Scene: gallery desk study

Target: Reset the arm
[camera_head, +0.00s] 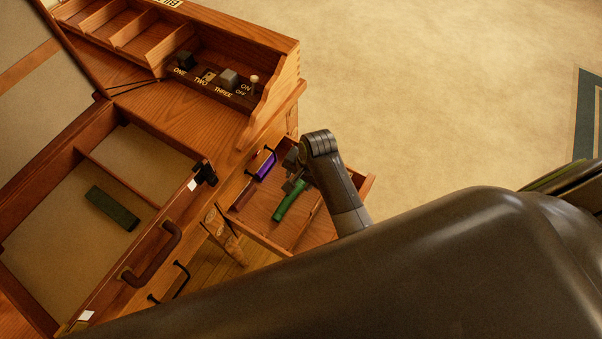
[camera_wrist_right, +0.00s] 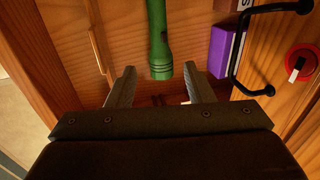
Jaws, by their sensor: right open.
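My right gripper (camera_head: 297,172) is over the pulled-out drawer (camera_head: 325,236) on the desk's right side. Its two fingers are spread apart in the right wrist view (camera_wrist_right: 160,76), with nothing held between them. A green flashlight (camera_head: 288,202) lies in the drawer; in the right wrist view (camera_wrist_right: 158,35) its end shows between the fingertips. I cannot tell the height gap between them. My right arm covers part of the drawer. My left gripper is not in view.
A purple box (camera_head: 265,165) lies in the drawer near the black drawer handle (camera_wrist_right: 238,60). A red round knob (camera_wrist_right: 303,63) is on the drawer front. The desk's left compartment holds a dark green block (camera_head: 112,208). A switch panel (camera_head: 212,83) stands behind. Open floor lies right.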

